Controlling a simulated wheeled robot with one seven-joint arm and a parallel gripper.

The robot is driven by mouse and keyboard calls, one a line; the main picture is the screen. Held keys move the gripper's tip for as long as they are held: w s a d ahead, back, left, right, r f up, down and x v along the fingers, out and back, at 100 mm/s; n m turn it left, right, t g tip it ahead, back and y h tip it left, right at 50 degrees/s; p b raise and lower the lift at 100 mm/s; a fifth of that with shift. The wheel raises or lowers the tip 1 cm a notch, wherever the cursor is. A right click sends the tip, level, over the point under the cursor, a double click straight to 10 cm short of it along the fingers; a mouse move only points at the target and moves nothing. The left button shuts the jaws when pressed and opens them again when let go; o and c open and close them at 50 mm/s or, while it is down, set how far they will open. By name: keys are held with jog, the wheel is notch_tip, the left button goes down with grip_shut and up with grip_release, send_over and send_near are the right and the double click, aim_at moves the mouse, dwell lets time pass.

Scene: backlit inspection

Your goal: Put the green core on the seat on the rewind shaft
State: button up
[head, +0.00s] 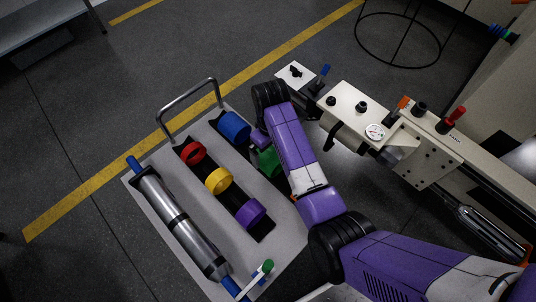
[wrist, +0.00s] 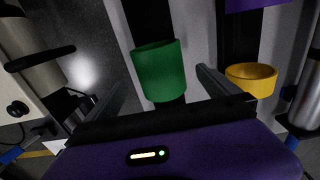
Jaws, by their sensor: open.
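The green core (head: 268,161) stands on the cart in a dark rack strip, partly hidden by my arm in the head view. In the wrist view the green core (wrist: 161,72) is a short open tube in the space between the fingers of my gripper (wrist: 162,80). The fingers are apart, one on each side of it, and I see no grip on it. In the head view my fingertips are hidden behind my arm. A metal shaft (head: 488,232) with an orange end shows on the machine at the right; I cannot tell whether it is the rewind shaft, and its seat is not clear.
The cart (head: 155,205) also holds a blue core (head: 234,127), a red core (head: 193,153), a yellow core (head: 218,181), a purple core (head: 251,213) and a long metal roller (head: 178,217). The cream machine (head: 430,150) stands to the right, with knobs and a gauge.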

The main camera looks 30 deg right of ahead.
jog(key=f+b, duration=0.1)
jog(key=f, duration=0.3)
jog(key=f+b, duration=0.2)
jog(key=f, duration=0.1)
jog(key=shift+w+f, duration=0.2)
jog(key=shift+f, duration=0.2)
jog(key=c, duration=1.5)
jog(key=shift+o, duration=0.2)
jog(key=shift+r, duration=0.15)
notch_tip(320, 180, up, 20)
jog(key=p, duration=0.6)
